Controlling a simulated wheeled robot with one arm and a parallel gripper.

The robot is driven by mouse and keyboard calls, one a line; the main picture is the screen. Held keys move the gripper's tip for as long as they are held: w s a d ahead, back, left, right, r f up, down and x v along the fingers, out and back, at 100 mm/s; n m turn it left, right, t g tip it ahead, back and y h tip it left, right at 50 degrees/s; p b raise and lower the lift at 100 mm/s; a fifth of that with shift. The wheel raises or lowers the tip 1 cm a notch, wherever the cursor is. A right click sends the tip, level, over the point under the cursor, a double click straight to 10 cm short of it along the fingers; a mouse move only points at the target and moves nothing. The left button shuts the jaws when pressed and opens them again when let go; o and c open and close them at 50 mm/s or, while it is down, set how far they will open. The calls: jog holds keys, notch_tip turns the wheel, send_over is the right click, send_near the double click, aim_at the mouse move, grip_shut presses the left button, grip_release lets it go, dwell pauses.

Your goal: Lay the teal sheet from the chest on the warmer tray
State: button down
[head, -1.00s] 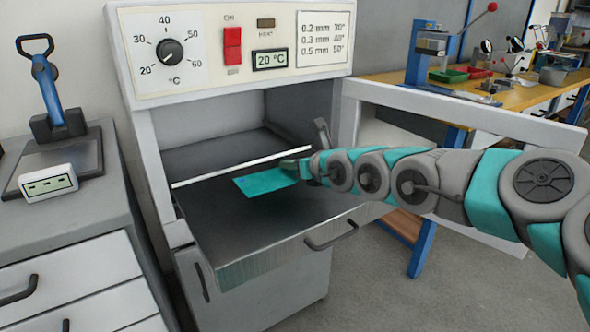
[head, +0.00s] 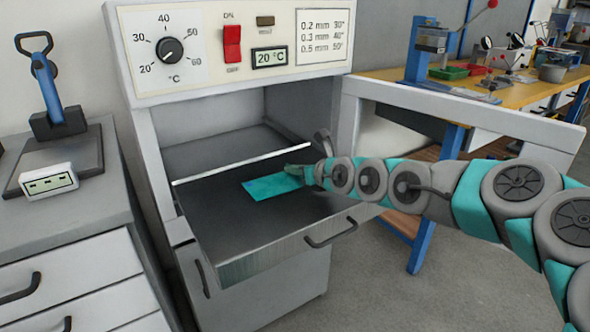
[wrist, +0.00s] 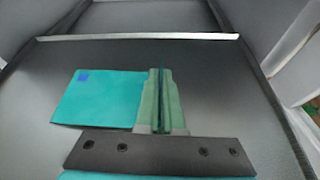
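The teal sheet (head: 270,187) is flat and level over the dark warmer tray (head: 222,227), which is pulled out below the control panel. In the wrist view the sheet (wrist: 98,98) has a small blue square at its far left corner. My gripper (head: 297,169) is over the tray's right side. In the wrist view its green fingers (wrist: 160,100) are together at the sheet's right edge and appear to pinch it. I cannot tell whether the sheet touches the tray or hangs slightly above it.
A thin pale bar (head: 243,164) crosses the tray at the oven mouth. A grey drawer chest (head: 65,235) stands left, carrying a blue-handled tool (head: 48,85) and a white box (head: 48,180).

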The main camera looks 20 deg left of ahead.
jog(key=c, duration=1.5)
grip_release()
jog(key=shift+f, duration=0.15)
jog(key=o, duration=0.5)
jog(key=b+v, duration=0.1)
jog(key=v, duration=1.1)
jog(key=shift+r, duration=0.25)
